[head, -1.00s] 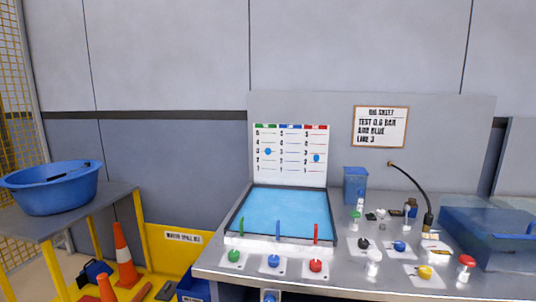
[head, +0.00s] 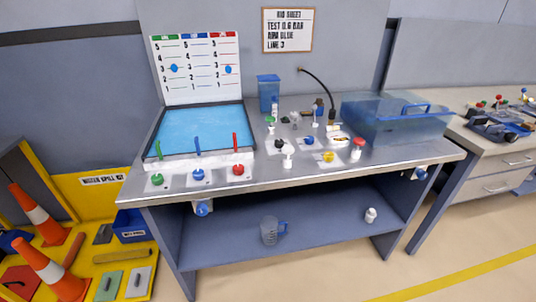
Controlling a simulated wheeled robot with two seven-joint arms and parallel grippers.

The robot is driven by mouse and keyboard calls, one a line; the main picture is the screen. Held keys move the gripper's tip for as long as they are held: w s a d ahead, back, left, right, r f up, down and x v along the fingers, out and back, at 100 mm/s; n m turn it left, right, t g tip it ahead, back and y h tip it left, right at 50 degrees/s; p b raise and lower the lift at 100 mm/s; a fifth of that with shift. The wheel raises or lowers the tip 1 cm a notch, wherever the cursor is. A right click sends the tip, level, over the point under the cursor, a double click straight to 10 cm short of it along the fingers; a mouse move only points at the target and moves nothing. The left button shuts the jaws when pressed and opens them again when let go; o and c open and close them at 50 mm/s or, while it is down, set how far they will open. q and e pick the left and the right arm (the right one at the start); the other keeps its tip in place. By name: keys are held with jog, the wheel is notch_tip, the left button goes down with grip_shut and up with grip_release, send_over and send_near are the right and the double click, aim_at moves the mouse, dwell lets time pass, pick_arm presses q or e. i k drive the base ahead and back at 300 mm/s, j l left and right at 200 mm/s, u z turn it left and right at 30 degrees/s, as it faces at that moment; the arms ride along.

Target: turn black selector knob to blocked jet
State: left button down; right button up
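The black selector knob (head: 279,144) sits on a pale plate on the bench top, right of the blue-filled tray (head: 196,130). A blue knob (head: 308,141) is to its right and a white-topped part (head: 288,153) stands just in front of it, partly covering its plate. The knob's pointer direction and any "blocked jet" marking are too small to read. Neither of my grippers shows in the head view.
Green (head: 157,179), blue (head: 197,175) and red (head: 238,170) knobs line the bench's front edge. A clear blue box (head: 395,120) stands at the right. A jug (head: 271,231) is on the lower shelf. Orange cones (head: 45,272) stand at the left.

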aim_at(279, 143)
jog(key=i+l+z, duration=0.1)
jog(key=l, duration=0.3)
jog(key=i+l, duration=0.3)
jog(key=i+l+z, duration=0.15)
jog(key=l, duration=0.3)
jog(key=i, duration=0.1)
